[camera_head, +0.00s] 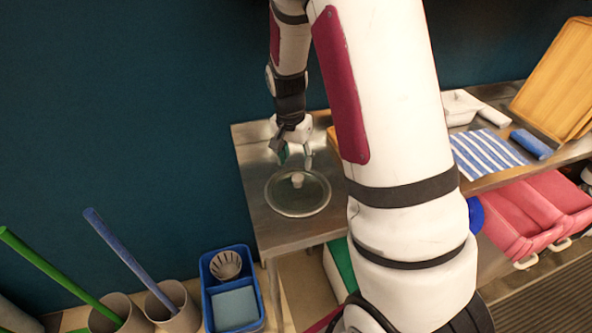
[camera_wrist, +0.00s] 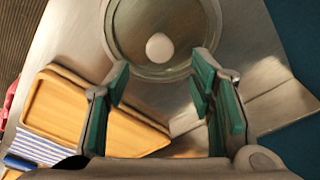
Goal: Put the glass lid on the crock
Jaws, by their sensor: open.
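A round glass lid (camera_head: 283,208) with a pale knob (camera_head: 297,181) lies at the left end of the steel table. In the wrist view the lid (camera_wrist: 135,70) and its white knob (camera_wrist: 159,47) are at the top middle, beyond the fingertips. My gripper (camera_head: 295,158) is above the lid's far side, apart from the knob. Its green-padded fingers stand wide apart and empty in the wrist view (camera_wrist: 159,84). I cannot make out a crock in either view. My arm hides the middle of the table in the head view.
A striped cloth (camera_head: 487,153), a blue roll (camera_head: 531,144), a white dish (camera_head: 461,106) and wooden boards (camera_head: 556,75) are on the right of the table. Pink bins (camera_head: 525,210) are below. A blue caddy (camera_head: 212,302) and pots with poles stand at lower left.

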